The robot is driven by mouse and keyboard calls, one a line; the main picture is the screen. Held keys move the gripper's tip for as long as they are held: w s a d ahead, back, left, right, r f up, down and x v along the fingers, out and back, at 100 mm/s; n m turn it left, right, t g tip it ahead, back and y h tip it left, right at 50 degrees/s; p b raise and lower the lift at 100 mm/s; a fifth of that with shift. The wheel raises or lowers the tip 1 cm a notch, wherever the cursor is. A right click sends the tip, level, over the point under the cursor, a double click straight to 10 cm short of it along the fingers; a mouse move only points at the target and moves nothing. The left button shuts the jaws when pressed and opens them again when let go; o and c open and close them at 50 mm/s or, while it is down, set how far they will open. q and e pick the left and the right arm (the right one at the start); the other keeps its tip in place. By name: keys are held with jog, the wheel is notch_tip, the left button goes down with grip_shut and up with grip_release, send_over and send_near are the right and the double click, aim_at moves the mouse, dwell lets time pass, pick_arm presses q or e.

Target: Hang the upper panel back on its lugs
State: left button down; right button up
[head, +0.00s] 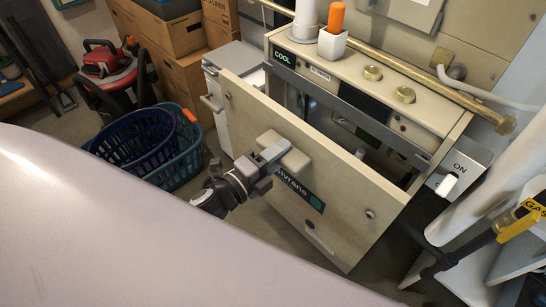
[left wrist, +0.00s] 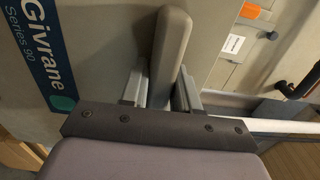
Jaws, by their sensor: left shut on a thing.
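The upper panel (head: 252,122) is a flat cream sheet with a dark Givrane label. It stands tilted in front of the open furnace cabinet (head: 455,122), with a gap between them at the top. My left gripper (head: 268,158) is shut on the panel's pale block handle (head: 292,162). In the left wrist view, the handle (left wrist: 172,45) sits between the two fingers of my left gripper (left wrist: 160,88), beside the label (left wrist: 48,55). A dark rail (head: 345,112) runs along the top of the cabinet opening. I cannot make out the lugs. My right gripper is out of view.
A brass pipe (head: 415,80) crosses behind the cabinet top. An orange-handled tool in a white holder (head: 332,46) stands on top. A switch box (head: 462,165) and grey pipes are at right. Blue baskets (head: 150,145), a red machine (head: 103,62) and cardboard boxes (head: 170,32) are at left.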

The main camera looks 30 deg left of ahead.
aim_at(293, 142)
pick_arm(q)
jog(key=shift+r+x, duration=0.1)
jog(key=shift+x, duration=1.05)
jog(key=shift+r+x, duration=0.15)
jog(key=shift+x, duration=1.05)
jog(key=b+x, duration=0.1)
jog(key=x, duration=0.3)
